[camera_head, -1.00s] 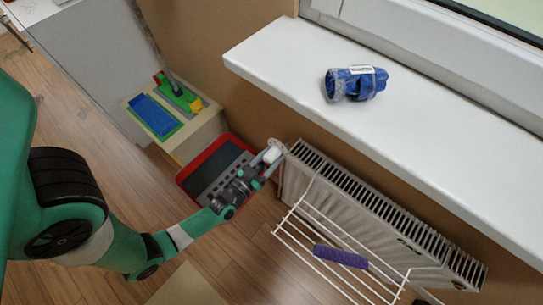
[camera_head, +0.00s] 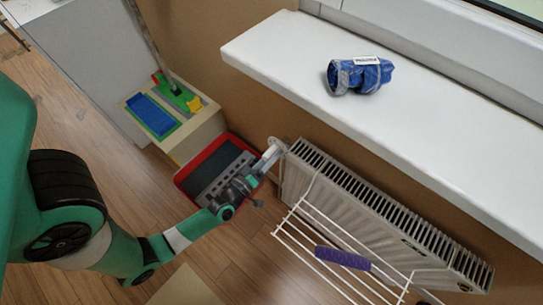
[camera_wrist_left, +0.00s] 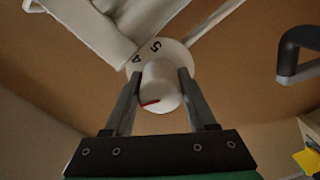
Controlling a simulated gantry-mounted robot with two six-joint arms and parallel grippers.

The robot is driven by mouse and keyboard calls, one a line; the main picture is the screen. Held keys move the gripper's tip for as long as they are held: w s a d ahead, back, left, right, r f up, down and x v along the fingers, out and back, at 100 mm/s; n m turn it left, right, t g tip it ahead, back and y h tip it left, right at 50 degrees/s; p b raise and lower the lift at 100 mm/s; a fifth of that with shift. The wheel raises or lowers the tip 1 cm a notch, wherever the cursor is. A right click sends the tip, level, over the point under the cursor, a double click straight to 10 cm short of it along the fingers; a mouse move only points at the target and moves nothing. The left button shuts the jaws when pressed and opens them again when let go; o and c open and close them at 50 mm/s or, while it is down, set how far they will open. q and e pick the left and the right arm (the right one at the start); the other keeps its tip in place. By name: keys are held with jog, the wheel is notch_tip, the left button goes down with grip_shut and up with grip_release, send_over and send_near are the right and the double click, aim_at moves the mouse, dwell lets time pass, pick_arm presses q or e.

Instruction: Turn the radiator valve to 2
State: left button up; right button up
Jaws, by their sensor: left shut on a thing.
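The white radiator valve (camera_head: 276,143) sits at the radiator's upper left end. In the left wrist view its round knob (camera_wrist_left: 160,86) is between the two fingers of my left gripper (camera_wrist_left: 158,90), which is shut on it. A red mark on the knob points to the lower left in that view. The dial ring behind shows 4 and 5 at the top; other numbers are hidden or unreadable, so I cannot tell the exact setting. In the head view my left gripper (camera_head: 267,160) reaches the valve from the lower left. My right gripper is not in view.
The radiator (camera_head: 385,220) is under the white sill (camera_head: 420,140), with a white wire rack (camera_head: 310,250) hung on its front holding a purple roll (camera_head: 342,258). A blue bundle (camera_head: 360,75) lies on the sill. A red-rimmed tray (camera_head: 183,178) is on the floor behind my gripper.

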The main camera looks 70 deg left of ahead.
pick_arm(q)
jog(key=n+b, duration=0.1)
jog(key=n, duration=0.4)
jog(key=shift+b, duration=0.3)
jog(key=shift+r+n+b, duration=0.1)
jog(key=shift+n+b, duration=0.3)
jog(key=shift+n, duration=1.7)
jog(key=o, duration=1.1)
jog(key=shift+d, duration=0.1)
jog(key=shift+s, duration=0.1)
